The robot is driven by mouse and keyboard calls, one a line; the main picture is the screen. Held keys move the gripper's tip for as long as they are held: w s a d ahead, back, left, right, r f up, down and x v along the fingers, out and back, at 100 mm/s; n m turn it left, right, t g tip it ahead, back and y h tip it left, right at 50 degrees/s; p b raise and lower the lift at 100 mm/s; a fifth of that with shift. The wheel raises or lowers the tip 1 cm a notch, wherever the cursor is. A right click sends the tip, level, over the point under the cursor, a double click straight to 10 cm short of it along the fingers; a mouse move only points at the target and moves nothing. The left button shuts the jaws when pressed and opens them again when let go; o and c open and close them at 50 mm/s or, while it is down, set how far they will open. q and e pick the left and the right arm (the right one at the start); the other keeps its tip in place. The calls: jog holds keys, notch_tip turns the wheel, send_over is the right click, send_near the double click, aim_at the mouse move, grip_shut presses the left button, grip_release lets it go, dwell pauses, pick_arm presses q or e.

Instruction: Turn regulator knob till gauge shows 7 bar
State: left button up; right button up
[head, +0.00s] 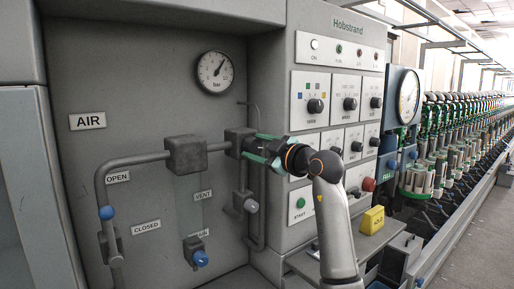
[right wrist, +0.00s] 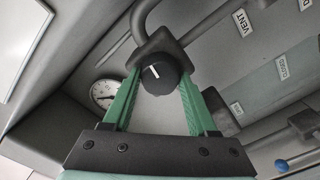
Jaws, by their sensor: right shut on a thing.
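The round white gauge (head: 215,72) marked "bar" is on the grey panel; its needle points up and right, and its numbers are too small to read surely. It also shows at the left in the right wrist view (right wrist: 103,93). The black regulator knob (right wrist: 158,76) has a white line on its face and sits on the grey regulator block (head: 237,141) in the pipe. My right gripper (head: 263,148) has its green fingers on both sides of the knob, shut on it, and hides it in the head view. My left gripper is not in view.
Grey pipe (head: 139,160) runs left from the regulator to a blue-tipped valve (head: 106,213). A blue drain knob (head: 200,258) is below. The control panel with dials (head: 316,105) stands right of my gripper, with a yellow box (head: 373,219) on a ledge.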

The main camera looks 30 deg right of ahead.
jog(key=o, duration=1.4)
jog(key=shift+c, duration=0.2)
jog(key=shift+s, duration=0.1)
jog(key=s+d+b, duration=0.1)
jog(key=s+b, duration=0.1)
jog(key=s, duration=1)
jog(key=shift+s, duration=0.15)
